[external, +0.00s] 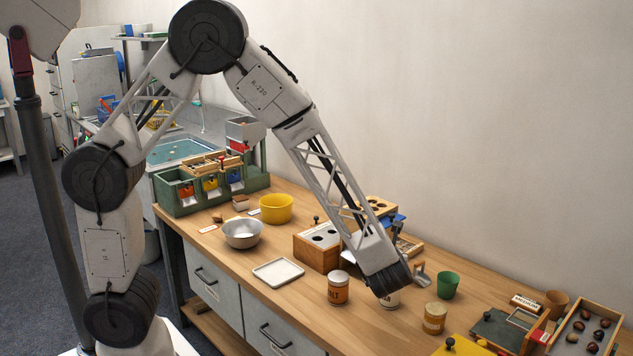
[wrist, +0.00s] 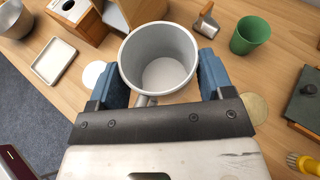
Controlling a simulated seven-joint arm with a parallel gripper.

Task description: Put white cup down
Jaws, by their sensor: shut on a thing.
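The white cup (wrist: 158,48) is upright and empty between the two blue fingers of my gripper (wrist: 158,78) in the wrist view. The fingers are shut on its sides, and its handle points back toward the gripper body. In the external view only a small part of the white cup (external: 391,300) shows under the dark end of my arm. It is low over the wooden bench, between two jars. I cannot tell whether its base touches the bench.
A brown jar with a white lid (external: 338,288) stands just left of the cup, and a tan jar (external: 434,318) just right. A green cup (external: 447,285) is behind right. A wooden box (external: 317,249) and a white tray (external: 278,271) lie left. Bare bench shows in front.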

